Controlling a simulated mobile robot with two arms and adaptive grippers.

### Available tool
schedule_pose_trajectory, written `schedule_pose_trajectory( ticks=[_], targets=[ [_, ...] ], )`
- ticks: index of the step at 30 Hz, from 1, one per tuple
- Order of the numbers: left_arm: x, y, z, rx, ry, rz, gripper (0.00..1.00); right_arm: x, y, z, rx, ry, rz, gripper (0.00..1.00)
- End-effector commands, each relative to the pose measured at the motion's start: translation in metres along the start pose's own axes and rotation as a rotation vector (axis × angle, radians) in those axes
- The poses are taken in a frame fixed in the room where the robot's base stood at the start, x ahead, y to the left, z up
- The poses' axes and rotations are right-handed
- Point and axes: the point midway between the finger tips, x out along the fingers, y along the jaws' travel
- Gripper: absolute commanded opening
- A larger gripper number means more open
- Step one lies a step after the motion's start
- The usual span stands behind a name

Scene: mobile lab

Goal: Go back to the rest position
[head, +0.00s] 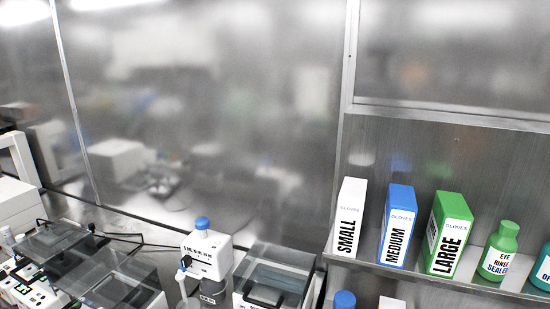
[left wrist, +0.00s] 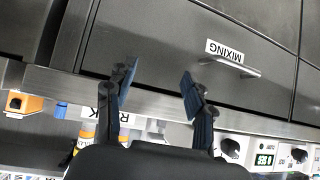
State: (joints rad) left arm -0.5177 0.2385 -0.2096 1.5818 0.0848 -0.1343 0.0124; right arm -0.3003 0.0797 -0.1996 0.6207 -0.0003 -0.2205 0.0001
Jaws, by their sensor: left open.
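My left gripper (left wrist: 158,92) shows in the left wrist view with its two dark fingers spread apart and nothing between them. Behind it is a metal drawer front (left wrist: 140,50) with a silver handle and a label reading MIXING (left wrist: 231,51). The fingers appear in front of the drawer's edge; I cannot tell how far away it is. Neither gripper shows in the head view. My right gripper is not in view.
Lab devices with clear lids (head: 110,275) and a blue-capped unit (head: 208,255) stand on the bench below.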

Motion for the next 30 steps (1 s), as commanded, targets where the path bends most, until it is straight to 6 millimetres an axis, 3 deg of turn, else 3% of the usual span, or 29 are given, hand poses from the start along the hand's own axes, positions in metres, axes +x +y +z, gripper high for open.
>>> schedule_pose_trajectory(
  ticks=[1, 4, 9, 12, 15, 18, 21, 30],
  targets=[
    [0.014, -0.002, 0.041, -0.005, -0.068, -0.01, 0.53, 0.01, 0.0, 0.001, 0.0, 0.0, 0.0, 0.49],
    [0.028, -0.003, 0.116, -0.011, -0.211, -0.026, 0.53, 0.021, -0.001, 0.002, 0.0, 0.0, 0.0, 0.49],
    [0.03, 0.006, 0.244, -0.022, -0.465, -0.036, 0.53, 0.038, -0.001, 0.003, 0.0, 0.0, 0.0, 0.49],
    [0.018, 0.015, 0.306, -0.028, -0.601, -0.033, 0.53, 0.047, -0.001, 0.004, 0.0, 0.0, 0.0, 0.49],
    [0.004, 0.024, 0.35, -0.03, -0.705, -0.026, 0.53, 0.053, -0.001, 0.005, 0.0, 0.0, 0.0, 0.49],
    [-0.008, 0.031, 0.375, -0.031, -0.771, -0.02, 0.53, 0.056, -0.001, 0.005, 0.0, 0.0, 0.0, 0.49],
    [-0.015, 0.034, 0.385, -0.031, -0.8, -0.017, 0.53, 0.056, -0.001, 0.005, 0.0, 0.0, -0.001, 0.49],
    [-0.015, 0.034, 0.385, -0.031, -0.8, -0.017, 0.53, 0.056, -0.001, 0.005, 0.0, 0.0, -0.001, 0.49]
  ],
)
